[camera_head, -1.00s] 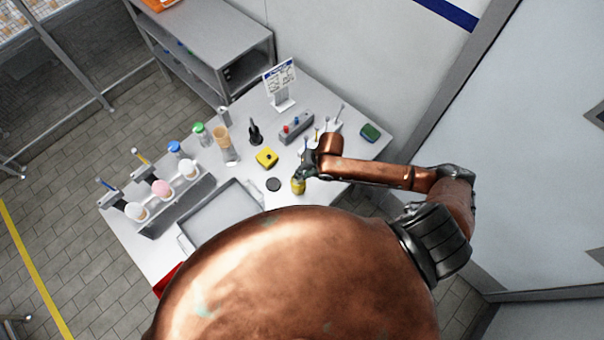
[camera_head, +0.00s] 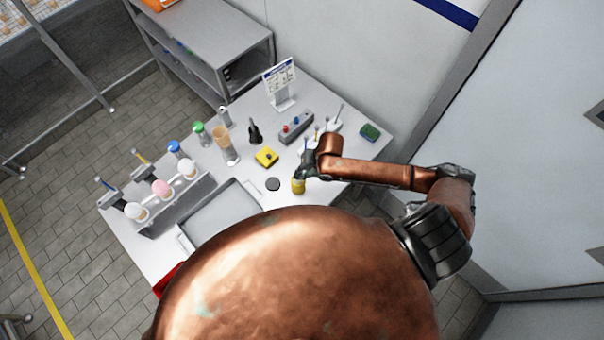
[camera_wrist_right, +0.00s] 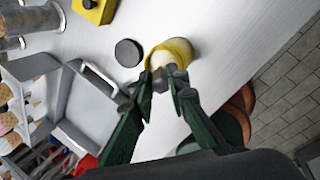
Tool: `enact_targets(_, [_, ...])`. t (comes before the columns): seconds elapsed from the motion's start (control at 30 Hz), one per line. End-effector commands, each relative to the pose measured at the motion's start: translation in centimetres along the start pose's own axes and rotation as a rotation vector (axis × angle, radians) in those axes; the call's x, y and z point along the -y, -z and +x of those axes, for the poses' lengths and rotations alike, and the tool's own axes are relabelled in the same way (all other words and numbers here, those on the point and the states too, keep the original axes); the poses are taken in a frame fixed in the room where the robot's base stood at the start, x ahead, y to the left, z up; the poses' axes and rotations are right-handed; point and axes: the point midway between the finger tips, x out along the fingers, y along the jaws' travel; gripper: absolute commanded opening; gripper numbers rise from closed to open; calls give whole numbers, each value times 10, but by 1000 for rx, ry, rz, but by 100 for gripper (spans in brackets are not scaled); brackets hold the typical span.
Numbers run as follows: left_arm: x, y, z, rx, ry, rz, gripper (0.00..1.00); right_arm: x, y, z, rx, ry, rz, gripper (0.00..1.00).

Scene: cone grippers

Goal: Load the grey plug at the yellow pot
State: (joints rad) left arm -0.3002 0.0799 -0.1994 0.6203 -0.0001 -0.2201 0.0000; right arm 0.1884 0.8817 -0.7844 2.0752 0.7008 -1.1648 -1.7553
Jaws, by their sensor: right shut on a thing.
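The yellow pot (camera_head: 298,186) stands upright on the white table, near its front edge. In the right wrist view the yellow pot (camera_wrist_right: 182,46) shows a pale inside, just beyond my fingertips. My right gripper (camera_head: 308,172) is close beside the pot. In the right wrist view my right gripper (camera_wrist_right: 162,92) is shut on a small grey piece, which looks like the grey plug (camera_wrist_right: 168,76). The plug is at the pot's near rim; I cannot tell whether it touches. The fingers hide part of the plug. My left gripper is not in view.
A black disc (camera_head: 273,184) lies left of the pot. A yellow block (camera_head: 266,157), a grey holder (camera_head: 296,127) and a green box (camera_head: 369,132) stand farther back. A grey tray (camera_head: 183,240) and a rack (camera_head: 150,234) with cups are at the left.

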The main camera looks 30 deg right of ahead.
Motion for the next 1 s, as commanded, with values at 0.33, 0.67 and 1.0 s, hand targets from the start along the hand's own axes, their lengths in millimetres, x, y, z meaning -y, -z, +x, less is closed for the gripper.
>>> enact_targets(0.33, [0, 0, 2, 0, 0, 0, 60, 1, 0, 4, 1, 0, 0, 0])
enact_targets(0.67, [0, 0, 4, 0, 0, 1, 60, 2, 1, 8, 0, 0, 0, 0])
enact_targets(1.0, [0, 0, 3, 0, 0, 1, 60, 3, 1, 7, 0, 0, 0, 0])
